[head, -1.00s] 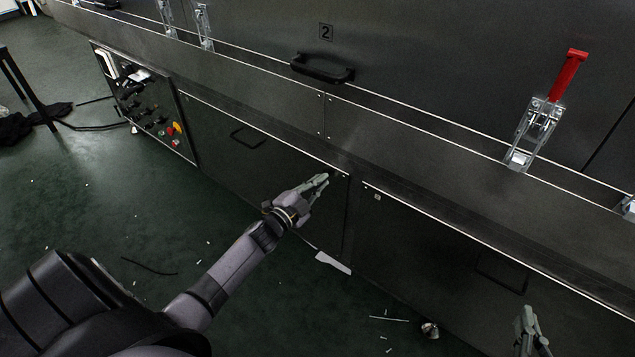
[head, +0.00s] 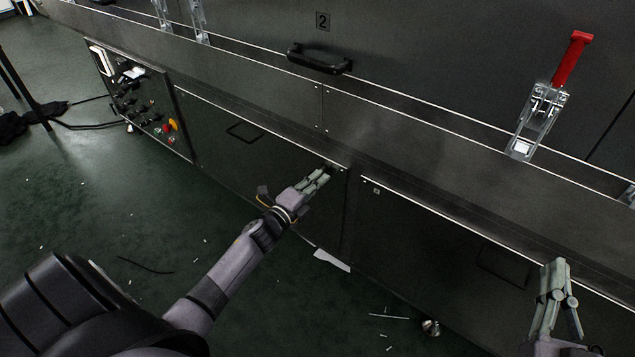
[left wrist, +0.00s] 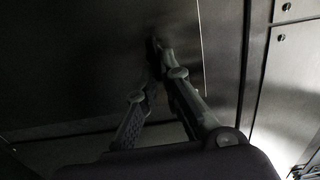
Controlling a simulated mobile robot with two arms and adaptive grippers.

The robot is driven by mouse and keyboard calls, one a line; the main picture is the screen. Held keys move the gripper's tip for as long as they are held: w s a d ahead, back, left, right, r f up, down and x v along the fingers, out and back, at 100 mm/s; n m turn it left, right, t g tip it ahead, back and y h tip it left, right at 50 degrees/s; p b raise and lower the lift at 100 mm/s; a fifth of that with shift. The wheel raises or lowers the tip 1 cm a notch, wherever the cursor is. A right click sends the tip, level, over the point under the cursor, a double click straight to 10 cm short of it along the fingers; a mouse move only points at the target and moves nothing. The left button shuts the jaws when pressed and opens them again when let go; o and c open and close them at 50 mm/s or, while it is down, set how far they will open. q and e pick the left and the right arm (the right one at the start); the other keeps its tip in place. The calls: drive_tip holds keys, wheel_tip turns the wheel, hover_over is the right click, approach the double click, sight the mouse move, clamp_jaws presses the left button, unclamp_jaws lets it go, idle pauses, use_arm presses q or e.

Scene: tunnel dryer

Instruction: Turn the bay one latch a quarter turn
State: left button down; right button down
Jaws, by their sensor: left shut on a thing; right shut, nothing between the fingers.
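My left gripper (head: 323,175) is at the upper right corner of the dark lower panel (head: 225,150) left of the middle seam. Its fingers are shut on a small dark latch (head: 331,167), which they mostly hide. In the left wrist view the left gripper's fingertips (left wrist: 156,48) come together at the dark panel face. How far the latch is turned cannot be made out. My right gripper (head: 557,268) is shut and empty, in front of the right lower panel.
A similar small latch (head: 376,190) sits on the right lower panel (head: 430,240). Above are a black handle (head: 318,60) below a "2" plate and a red-handled clamp (head: 572,60). A control panel (head: 135,95) is at left. Scraps lie on the green floor.

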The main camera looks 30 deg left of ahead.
use_arm(q)
drive_tip(key=shift+f, duration=0.1)
idle(0.3)
drive_tip(key=c, duration=1.7)
unclamp_jaws()
drive_tip(key=shift+s, duration=0.1)
drive_tip(key=s, duration=0.8)
drive_tip(key=s+a, duration=0.1)
drive_tip(key=s, duration=0.2)
drive_tip(key=shift+s, duration=0.4)
